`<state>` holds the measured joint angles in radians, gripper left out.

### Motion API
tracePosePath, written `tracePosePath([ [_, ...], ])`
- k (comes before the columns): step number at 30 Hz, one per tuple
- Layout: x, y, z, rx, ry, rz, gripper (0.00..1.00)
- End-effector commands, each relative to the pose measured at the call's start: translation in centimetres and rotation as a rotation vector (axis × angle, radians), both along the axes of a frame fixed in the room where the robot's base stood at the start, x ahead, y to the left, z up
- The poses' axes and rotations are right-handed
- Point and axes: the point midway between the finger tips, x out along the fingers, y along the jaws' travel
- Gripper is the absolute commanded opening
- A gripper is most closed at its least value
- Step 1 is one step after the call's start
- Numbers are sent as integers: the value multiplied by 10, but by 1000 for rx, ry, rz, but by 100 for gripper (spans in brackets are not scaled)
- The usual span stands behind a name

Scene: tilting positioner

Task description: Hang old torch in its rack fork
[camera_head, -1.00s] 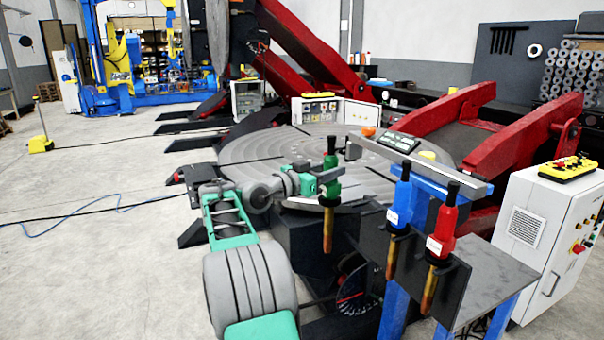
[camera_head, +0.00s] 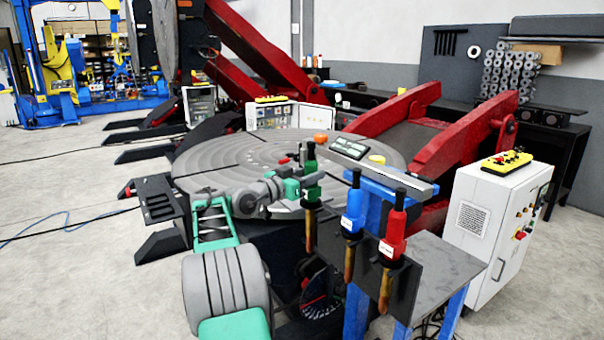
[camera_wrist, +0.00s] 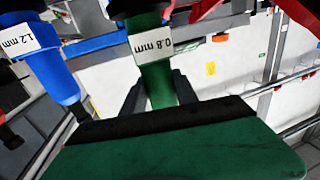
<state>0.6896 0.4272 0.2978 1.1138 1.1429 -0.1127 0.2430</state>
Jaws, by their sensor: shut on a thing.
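My gripper (camera_head: 304,187) is shut on the green torch (camera_head: 312,187), which hangs upright with its copper-coloured nozzle down. In the wrist view the dark fingers of my gripper (camera_wrist: 157,98) flank the green torch (camera_wrist: 150,70), whose label reads 0.8 mm. The dark rack plate (camera_head: 410,290) holds a blue torch (camera_head: 353,212) and a red torch (camera_head: 395,236), both upright. The green torch is at the rack's left end, left of the blue one. I cannot tell whether it touches a fork. The blue torch (camera_wrist: 55,75), labelled 1.2 mm, also shows at the left in the wrist view.
A grey table (camera_head: 450,268) on blue legs stands behind the rack. A white control cabinet (camera_head: 490,225) is at the right. The round turntable (camera_head: 230,158) and red tilting arms (camera_head: 450,145) lie behind. Open floor (camera_head: 70,270) is at the left.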

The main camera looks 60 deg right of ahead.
Motion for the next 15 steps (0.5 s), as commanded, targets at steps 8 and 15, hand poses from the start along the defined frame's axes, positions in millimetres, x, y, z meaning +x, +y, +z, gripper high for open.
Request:
tracePosePath([
  [8, -12, -22, 8, -9, -5, 0, 0],
  [15, -20, -38, 7, -8, -4, 0, 0],
])
